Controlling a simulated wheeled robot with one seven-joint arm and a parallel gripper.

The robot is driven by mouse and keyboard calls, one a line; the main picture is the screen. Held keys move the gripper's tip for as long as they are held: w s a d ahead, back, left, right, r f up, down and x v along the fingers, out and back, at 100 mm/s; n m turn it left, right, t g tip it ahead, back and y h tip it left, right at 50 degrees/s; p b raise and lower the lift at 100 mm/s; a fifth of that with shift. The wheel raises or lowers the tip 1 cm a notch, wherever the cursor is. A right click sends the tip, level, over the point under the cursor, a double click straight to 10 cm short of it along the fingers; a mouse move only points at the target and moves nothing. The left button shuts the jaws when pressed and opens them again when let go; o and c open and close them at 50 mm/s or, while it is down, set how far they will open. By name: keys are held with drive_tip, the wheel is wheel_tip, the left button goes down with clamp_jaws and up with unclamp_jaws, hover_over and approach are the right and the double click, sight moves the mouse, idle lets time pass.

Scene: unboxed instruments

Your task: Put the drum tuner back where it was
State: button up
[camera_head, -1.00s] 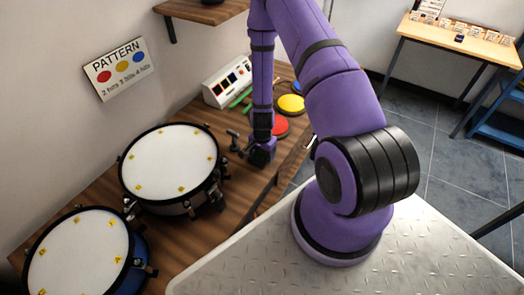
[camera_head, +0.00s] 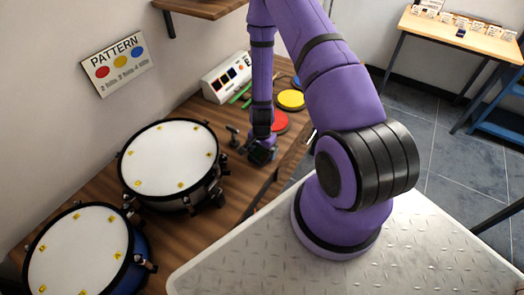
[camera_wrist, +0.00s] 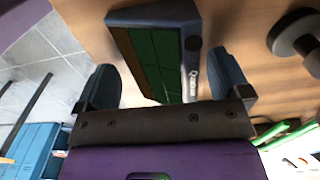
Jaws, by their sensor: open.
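A dark boxy device with green panels (camera_wrist: 158,50) and small white lettering on its side lies on the wooden surface in the wrist view; it looks like the drum tuner, though I cannot be sure. My gripper (camera_wrist: 163,76) is open, with one finger on each side of the device's near part. I cannot tell whether the fingers touch it. In the head view my gripper (camera_head: 262,153) is low at the bench's front edge, right of the white drum (camera_head: 168,158), and the device is hard to make out there.
A dark knobbed object (camera_head: 233,137) stands just left of my gripper. Red (camera_head: 280,123) and yellow (camera_head: 290,100) pads, green sticks (camera_head: 240,94) and a white panel box (camera_head: 226,78) lie behind. A second drum (camera_head: 78,255) is at the lower left.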

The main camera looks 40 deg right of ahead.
wheel_tip(320, 180, up, 12)
idle(0.6)
drive_tip(key=w+a+r+n+t, duration=0.1)
drive_tip(key=a+r+n, duration=0.2)
drive_tip(key=r, duration=1)
drive_tip(key=a+r+n+t, duration=0.2)
drive_tip(key=a+r+n, duration=0.1)
drive_tip(key=r, duration=1.1)
drive_tip(key=s+a+r+n+t, duration=0.1)
drive_tip(key=s+r+n, duration=0.3)
drive_tip(key=s+r, duration=0.5)
drive_tip(key=s+a+r+n+t, duration=0.1)
drive_tip(key=s+a+r+n, duration=0.2)
drive_tip(key=s+r, duration=0.7)
drive_tip(key=shift+s+a+r+n, duration=0.3)
drive_tip(key=shift+a+n, duration=0.1)
drive_tip(key=shift+n, duration=0.1)
drive_tip(key=shift+f, duration=0.1)
